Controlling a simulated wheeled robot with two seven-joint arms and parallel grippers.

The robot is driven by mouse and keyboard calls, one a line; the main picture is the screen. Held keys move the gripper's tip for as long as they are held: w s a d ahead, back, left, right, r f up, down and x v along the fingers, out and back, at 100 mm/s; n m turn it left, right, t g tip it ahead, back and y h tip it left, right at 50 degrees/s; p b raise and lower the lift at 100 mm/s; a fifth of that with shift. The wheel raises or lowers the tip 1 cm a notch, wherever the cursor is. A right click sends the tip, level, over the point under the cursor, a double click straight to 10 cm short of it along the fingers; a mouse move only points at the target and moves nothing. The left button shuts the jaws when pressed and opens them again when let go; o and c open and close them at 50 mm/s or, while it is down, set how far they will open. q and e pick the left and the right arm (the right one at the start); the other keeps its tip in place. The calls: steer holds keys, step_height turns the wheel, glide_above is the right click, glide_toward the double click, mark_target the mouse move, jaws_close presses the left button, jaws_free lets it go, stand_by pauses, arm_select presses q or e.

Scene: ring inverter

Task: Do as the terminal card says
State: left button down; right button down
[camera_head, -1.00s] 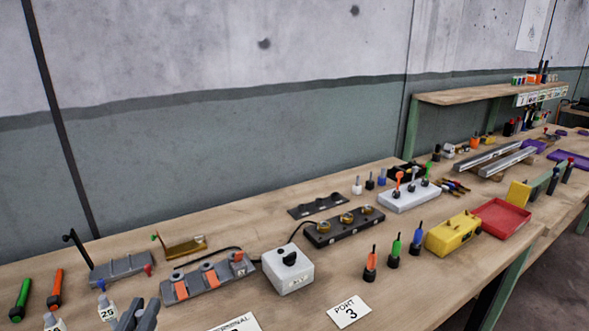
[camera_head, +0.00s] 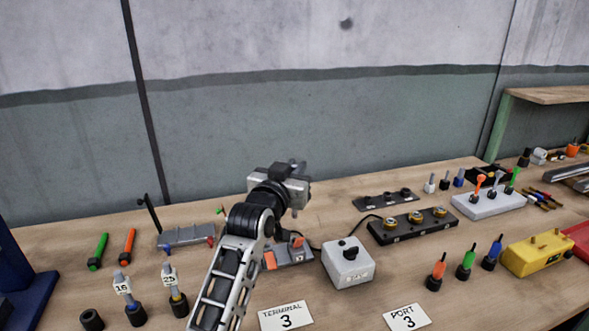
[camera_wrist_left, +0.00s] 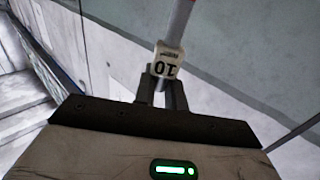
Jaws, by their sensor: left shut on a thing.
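My left gripper (camera_head: 298,167) is raised in front of the wall, above the back of the bench. In the left wrist view its fingers (camera_wrist_left: 162,88) are shut on a tool with a grey shaft and a white tag (camera_wrist_left: 165,62) that seems to read 10, upside down. The terminal card (camera_head: 286,316) reads "TERMINAL 3" and the port card (camera_head: 407,317) reads "PORT 3"; both lie at the front of the bench. A grey box with a black dial (camera_head: 347,262) stands behind them. My arm partly hides a grey fixture with orange parts (camera_head: 292,251).
Tools tagged 16 (camera_head: 123,285) and 25 (camera_head: 170,276) stand upright at left, near an empty black holder (camera_head: 92,319). A black block with brass rings (camera_head: 409,226), a white block (camera_head: 489,203) and a yellow box (camera_head: 537,254) are at right. Bench space before the cards is clear.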

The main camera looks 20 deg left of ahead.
arm_select(q)
steer(key=shift+r+n+y, duration=0.2)
steer(key=shift+n+y, duration=0.1)
steer(key=shift+y, duration=0.1)
step_height(320, 180, down, 2)
steer(key=shift+f+b, duration=0.25)
steer(key=shift+b, duration=0.45)
steer(key=shift+f+b, duration=0.95)
steer(key=shift+f, duration=0.75)
arm_select(e)
steer(key=shift+w+a+f, duration=0.2)
steer(key=shift+a+f, duration=0.15)
steer(key=shift+f, duration=0.3)
arm_select(q)
steer(key=shift+p, duration=0.3)
arm_select(e)
steer(key=shift+d+r, duration=0.1)
steer(key=shift+r, duration=0.1)
arm_select(q)
steer(key=shift+p, duration=0.6)
arm_select(e)
steer(key=shift+r, duration=0.6)
